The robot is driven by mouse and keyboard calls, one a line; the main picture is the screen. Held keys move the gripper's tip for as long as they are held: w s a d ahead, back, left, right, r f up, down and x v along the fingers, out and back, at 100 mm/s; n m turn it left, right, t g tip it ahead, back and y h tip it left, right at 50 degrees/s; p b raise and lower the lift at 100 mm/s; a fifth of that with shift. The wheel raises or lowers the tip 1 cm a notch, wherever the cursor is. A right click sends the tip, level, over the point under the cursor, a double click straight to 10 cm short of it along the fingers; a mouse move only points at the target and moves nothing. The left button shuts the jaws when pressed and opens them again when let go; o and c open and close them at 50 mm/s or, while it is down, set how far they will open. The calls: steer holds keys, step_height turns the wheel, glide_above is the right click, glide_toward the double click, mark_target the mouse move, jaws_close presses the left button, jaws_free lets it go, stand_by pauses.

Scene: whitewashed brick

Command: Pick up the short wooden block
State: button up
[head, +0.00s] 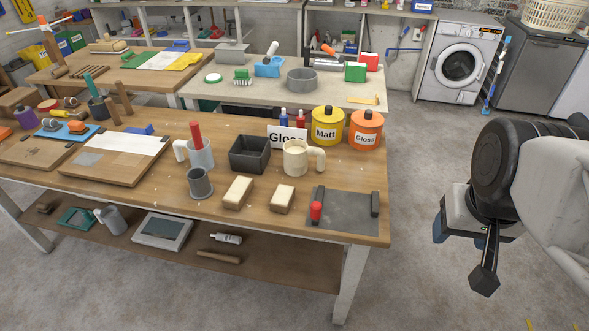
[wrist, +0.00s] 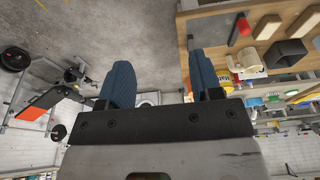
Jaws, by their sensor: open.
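Two pale wooden blocks lie on the front bench's top. The shorter wooden block (head: 282,198) is the right one, left of a grey plate; it also shows at the upper right of the wrist view (wrist: 268,27). The longer wooden block (head: 238,192) lies just left of it, and in the wrist view it is cut by the top edge (wrist: 303,20). My gripper (head: 458,234) is off the bench's right end, above the floor, well apart from both blocks. In the wrist view its blue fingers (wrist: 162,82) are spread with nothing between them.
The wooden bench (head: 350,232) carries a grey plate (head: 345,212) with a red-knobbed part, right of the blocks. Behind them stand a black box (head: 249,153), a cream mug (head: 296,157) and two paint tins (head: 328,126). A grey cup (head: 199,184) stands left. Floor right of the bench is clear.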

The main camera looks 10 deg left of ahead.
steer(key=o, duration=0.6)
steer(key=w+a+f+n+t+h, duration=0.2)
steer(key=w+a+f+n+h, duration=0.3)
steer(key=w+n, duration=0.4)
steer(key=w+a+f+n+t+h, duration=0.1)
steer(key=w+a+f+n+h, duration=0.2)
steer(key=w+a+f+n, duration=0.35)
steer(key=w+a+f+n+t+y, duration=0.1)
steer(key=a+f+n+t+y, duration=0.1)
steer(key=a+f+n, duration=0.3)
steer(key=w+a+f+n+t+y, duration=0.2)
steer(key=a+f+n, duration=0.3)
steer(key=a+n, duration=0.3)
steer(key=w+a+f+n+t+y, duration=0.2)
steer(key=a+f+n, duration=0.3)
steer(key=a, duration=0.7)
steer(key=shift+f+n+t+y, duration=0.4)
steer(key=shift+n+t+y, duration=0.1)
steer(key=shift+n+t, duration=0.4)
